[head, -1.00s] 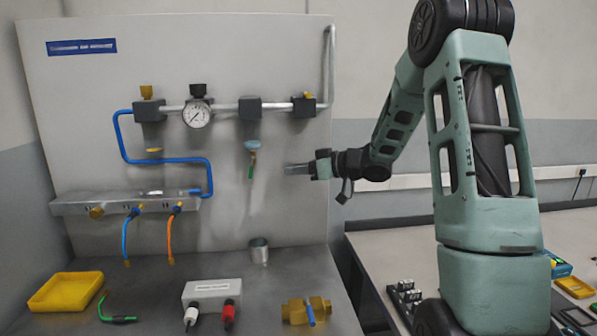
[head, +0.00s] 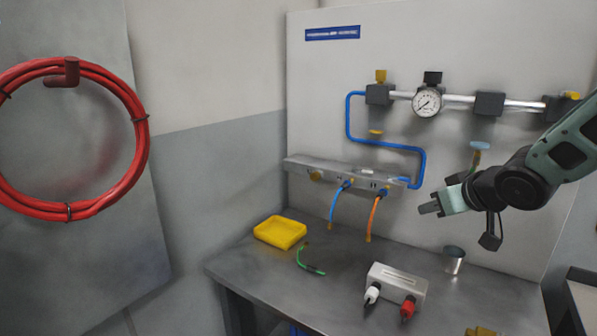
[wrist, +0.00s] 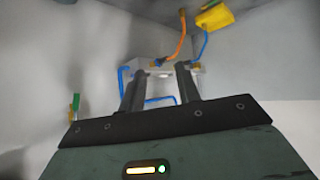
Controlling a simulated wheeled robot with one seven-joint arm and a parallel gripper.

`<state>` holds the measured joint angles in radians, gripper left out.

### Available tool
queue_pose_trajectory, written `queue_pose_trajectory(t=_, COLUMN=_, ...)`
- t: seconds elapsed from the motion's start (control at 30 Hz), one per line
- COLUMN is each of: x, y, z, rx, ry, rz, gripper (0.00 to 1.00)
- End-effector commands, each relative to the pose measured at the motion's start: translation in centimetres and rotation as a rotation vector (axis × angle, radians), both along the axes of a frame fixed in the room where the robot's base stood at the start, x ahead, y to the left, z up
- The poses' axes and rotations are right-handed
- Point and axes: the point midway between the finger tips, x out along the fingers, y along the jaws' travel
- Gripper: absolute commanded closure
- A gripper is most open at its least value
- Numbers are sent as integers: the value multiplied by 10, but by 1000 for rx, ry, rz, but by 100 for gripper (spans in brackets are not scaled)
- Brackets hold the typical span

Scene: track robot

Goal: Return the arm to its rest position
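My gripper (head: 424,209) hangs in front of the panel, below the pressure gauge (head: 427,102) and above the bench. It points left, with my arm reaching in from the right edge. In the wrist view my gripper (wrist: 158,88) shows two dark fingers spread apart with nothing between them. It is open and empty. Beyond the fingers are the manifold, the orange hose (wrist: 181,40) and the yellow tray (wrist: 214,17). Most of my arm is outside the head view.
A grey bench (head: 262,278) holds the yellow tray (head: 280,232), green hose (head: 310,263), metal cup (head: 453,260) and grey box (head: 396,283). The manifold (head: 330,172) on the panel carries blue and orange hoses. A red hose coil (head: 138,112) hangs at left.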

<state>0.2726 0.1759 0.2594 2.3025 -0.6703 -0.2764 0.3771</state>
Motion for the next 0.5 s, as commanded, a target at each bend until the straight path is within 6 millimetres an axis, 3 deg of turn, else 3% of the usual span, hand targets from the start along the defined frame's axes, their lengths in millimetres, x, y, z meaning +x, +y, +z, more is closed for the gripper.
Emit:
queue_pose_trajectory(t=0.03, x=-23, y=33, z=-8, rx=-31, ry=70, rz=26, gripper=67)
queue_pose_trajectory(t=0.2, x=-119, y=105, z=-39, rx=-139, ry=336, rz=107, gripper=67)
queue_pose_trajectory(t=0.33, x=-202, y=137, z=-55, rx=-215, ry=533, rz=196, gripper=67)
queue_pose_trajectory(t=0.5, x=-287, y=154, z=-64, rx=-285, ry=727, rz=301, gripper=67)
